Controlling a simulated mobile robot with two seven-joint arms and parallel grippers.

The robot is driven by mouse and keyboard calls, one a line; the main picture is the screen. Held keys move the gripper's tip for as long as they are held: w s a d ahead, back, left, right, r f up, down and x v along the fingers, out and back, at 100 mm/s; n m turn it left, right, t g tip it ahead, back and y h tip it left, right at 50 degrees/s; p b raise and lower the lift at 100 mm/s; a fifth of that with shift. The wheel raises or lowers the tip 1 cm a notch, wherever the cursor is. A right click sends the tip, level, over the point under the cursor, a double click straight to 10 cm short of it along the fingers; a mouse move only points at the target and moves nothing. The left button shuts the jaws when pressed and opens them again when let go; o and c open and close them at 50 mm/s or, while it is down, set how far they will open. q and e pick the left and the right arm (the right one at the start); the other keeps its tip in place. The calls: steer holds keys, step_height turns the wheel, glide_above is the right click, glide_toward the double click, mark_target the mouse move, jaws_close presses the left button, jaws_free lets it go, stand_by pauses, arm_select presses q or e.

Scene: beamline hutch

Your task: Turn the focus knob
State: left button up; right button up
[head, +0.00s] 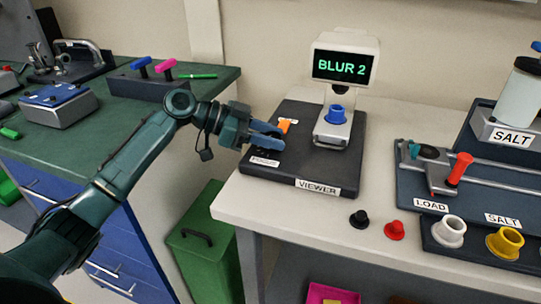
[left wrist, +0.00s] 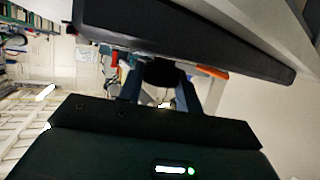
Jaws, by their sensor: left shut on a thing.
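The viewer (head: 345,165) is a dark base plate on the pale bench, with a white stand and a screen (head: 343,68) reading "BLUR 2" in green. My left gripper (head: 268,138) reaches over the plate's left side, its blue fingers shut on the dark focus knob. In the left wrist view the black knob (left wrist: 163,73) shows between the two fingers (left wrist: 168,90). In the head view the fingers mostly hide it. An orange piece (head: 284,126) is just beyond the fingertips; it also shows in the wrist view (left wrist: 212,72). My right gripper is out of view.
A blue cup-shaped part (head: 336,114) sits on the viewer's stand. A black part (head: 359,218) and a red part (head: 394,229) lie near the bench's front edge. A rail with a red handle (head: 460,168) stands to the right. A green bin (head: 203,240) is below left.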

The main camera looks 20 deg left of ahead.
arm_select(q)
steer(key=shift+f+m+g+b, duration=0.15)
steer(key=shift+m+g+b, duration=0.15)
steer(key=shift+m+g, duration=0.1)
steer(key=shift+m+g+h+b, duration=0.4)
steer(key=shift+m+g+b, duration=0.4)
steer(key=shift+m+g, duration=0.95)
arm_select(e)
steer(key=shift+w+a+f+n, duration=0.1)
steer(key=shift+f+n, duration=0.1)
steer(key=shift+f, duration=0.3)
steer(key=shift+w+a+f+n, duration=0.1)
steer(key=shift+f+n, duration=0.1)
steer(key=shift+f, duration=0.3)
arm_select(q)
steer(key=shift+g, duration=0.25)
steer(key=o, duration=1)
steer(key=v, duration=1.3)
steer(key=shift+w+r, duration=0.1)
steer(key=shift+r, duration=0.1)
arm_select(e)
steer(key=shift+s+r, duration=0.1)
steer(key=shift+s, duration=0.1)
